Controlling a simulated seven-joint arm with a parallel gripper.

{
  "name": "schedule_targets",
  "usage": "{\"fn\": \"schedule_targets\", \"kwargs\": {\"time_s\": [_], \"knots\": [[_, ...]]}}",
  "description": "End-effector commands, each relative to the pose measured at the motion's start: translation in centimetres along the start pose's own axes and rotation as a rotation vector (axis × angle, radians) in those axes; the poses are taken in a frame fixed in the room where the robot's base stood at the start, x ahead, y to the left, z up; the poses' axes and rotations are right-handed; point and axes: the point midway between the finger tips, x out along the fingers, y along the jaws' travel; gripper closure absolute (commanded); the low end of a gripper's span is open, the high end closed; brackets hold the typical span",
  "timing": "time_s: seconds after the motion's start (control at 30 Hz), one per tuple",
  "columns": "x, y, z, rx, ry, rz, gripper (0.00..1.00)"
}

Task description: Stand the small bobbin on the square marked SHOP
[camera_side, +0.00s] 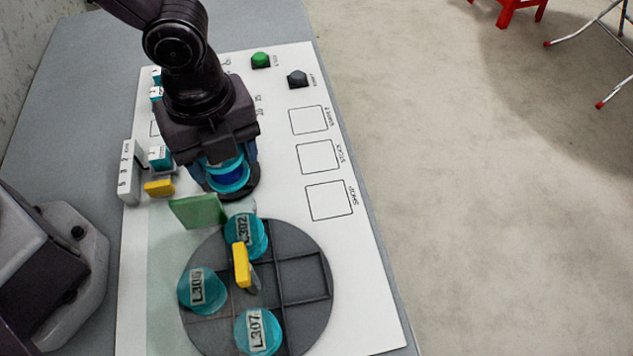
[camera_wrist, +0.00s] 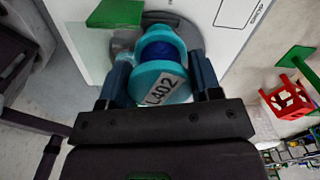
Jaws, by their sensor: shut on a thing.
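My gripper (camera_side: 226,186) is shut on a teal bobbin (camera_side: 229,174) wound with blue cable. In the wrist view my gripper (camera_wrist: 161,78) has a finger on each side of this bobbin (camera_wrist: 160,72), whose label reads L402. A dark round base (camera_side: 246,188) shows under or just behind it; I cannot tell whether they touch. The square marked SHOP (camera_side: 330,202) is an empty black outline on the white board, right of my gripper.
A dark round divided tray (camera_side: 300,318) holds teal bobbins labelled L302 (camera_side: 243,236), L306 (camera_side: 200,290) and L307 (camera_side: 258,332), with a yellow-topped handle (camera_side: 241,265) at its middle. A green block (camera_side: 198,211) stands close to my gripper. Two more empty squares lie beyond SHOP.

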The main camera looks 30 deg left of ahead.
Motion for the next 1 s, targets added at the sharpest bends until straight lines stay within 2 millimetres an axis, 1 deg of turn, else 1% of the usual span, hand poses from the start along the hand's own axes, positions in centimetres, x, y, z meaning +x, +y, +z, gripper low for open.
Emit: {"fn": "schedule_targets", "kwargs": {"time_s": [0.03,0.13,0.37,0.43,0.5,0.6,0.7,0.87,0.9,1.0], "knots": [[0.1,-0.4,-0.6,0.023,0.0,-0.001,0.69],[0.9,-2.0,-1.2,0.034,0.0,0.001,0.69],[3.5,-7.7,-2.0,0.03,0.0,-0.001,0.69],[4.4,-9.2,-2.2,0.03,-0.001,0.001,0.69],[5.9,-10.2,-2.4,0.03,-0.002,0.003,0.69],[7.6,-11.6,-2.6,0.03,-0.001,0.001,0.69],[8.6,-12.5,-2.7,0.029,-0.001,-0.001,0.7],[9.5,-13.2,-2.8,0.029,-0.001,-0.001,0.7],[9.9,-13.6,-2.9,0.028,-0.001,-0.001,0.7],[11.5,-13.5,-2.9,0.029,-0.001,0.003,0.7]]}}
